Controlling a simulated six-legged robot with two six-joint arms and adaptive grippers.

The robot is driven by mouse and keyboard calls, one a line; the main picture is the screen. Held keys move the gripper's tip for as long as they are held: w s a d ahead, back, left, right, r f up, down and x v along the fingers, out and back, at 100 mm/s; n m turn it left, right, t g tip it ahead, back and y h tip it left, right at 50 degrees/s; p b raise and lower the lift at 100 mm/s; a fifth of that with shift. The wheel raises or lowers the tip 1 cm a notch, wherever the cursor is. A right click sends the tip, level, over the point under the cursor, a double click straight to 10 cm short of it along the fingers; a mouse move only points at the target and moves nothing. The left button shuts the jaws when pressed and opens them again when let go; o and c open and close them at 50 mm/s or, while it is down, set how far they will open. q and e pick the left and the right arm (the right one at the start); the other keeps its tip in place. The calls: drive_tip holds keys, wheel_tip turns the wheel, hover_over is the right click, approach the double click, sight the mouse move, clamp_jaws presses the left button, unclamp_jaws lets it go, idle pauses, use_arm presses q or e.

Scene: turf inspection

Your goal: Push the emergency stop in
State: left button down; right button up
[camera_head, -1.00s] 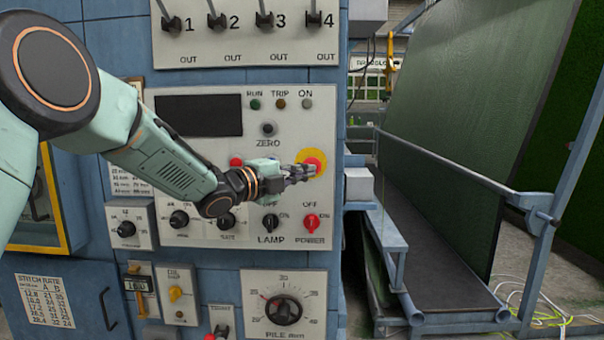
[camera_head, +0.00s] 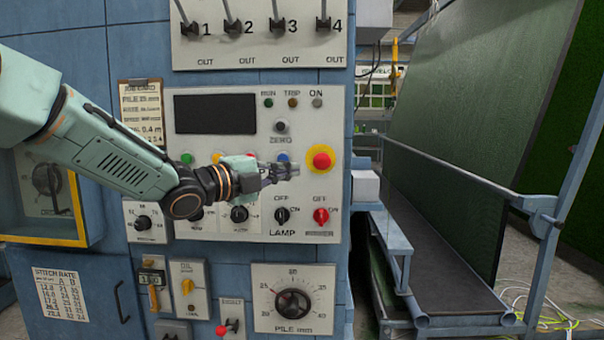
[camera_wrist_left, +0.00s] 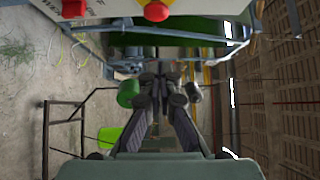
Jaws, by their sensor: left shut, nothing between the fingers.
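The emergency stop (camera_head: 321,160) is a red mushroom button on a yellow round plate, at the right of the pale control panel (camera_head: 225,222). In the left wrist view a red button (camera_wrist_left: 157,11) shows at the top edge, on a pale panel. My left gripper (camera_head: 295,170) is shut and empty. In the head view its tips appear just left of the yellow plate, with a small gap in the picture; I cannot tell the depth between them. In the left wrist view the gripper's fingers (camera_wrist_left: 159,80) come together below the button. My right gripper is not in view.
Several levers (camera_head: 277,25) stick out above. A blue-grey rail frame (camera_head: 450,180) and green turf sheet (camera_head: 470,100) stand at the right.

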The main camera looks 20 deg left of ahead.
use_arm(q)
drive_tip(key=s+f+n+g+y+b, duration=0.2)
drive_tip(key=s+f+n, duration=0.35)
drive_tip(key=f, duration=0.75)
drive_tip(key=s+d+f+n+g+y+b, duration=0.1)
drive_tip(key=s+f+n+g+y+b, duration=0.15)
drive_tip(key=f+n, duration=0.85)
drive_tip(key=s+f+n+g+y+b, duration=0.2)
drive_tip(key=s+f+n, duration=0.3)
drive_tip(key=f, duration=1)
drive_tip(key=s+f+n+g+y+b, duration=0.2)
drive_tip(key=s+f+g+b, duration=0.6)
drive_tip(key=s+f, duration=2.2)
drive_tip(key=s+n+g, duration=0.1)
drive_tip(key=s, duration=0.2)
drive_tip(key=shift+s+d, duration=0.2)
drive_tip(key=shift+d, duration=0.1)
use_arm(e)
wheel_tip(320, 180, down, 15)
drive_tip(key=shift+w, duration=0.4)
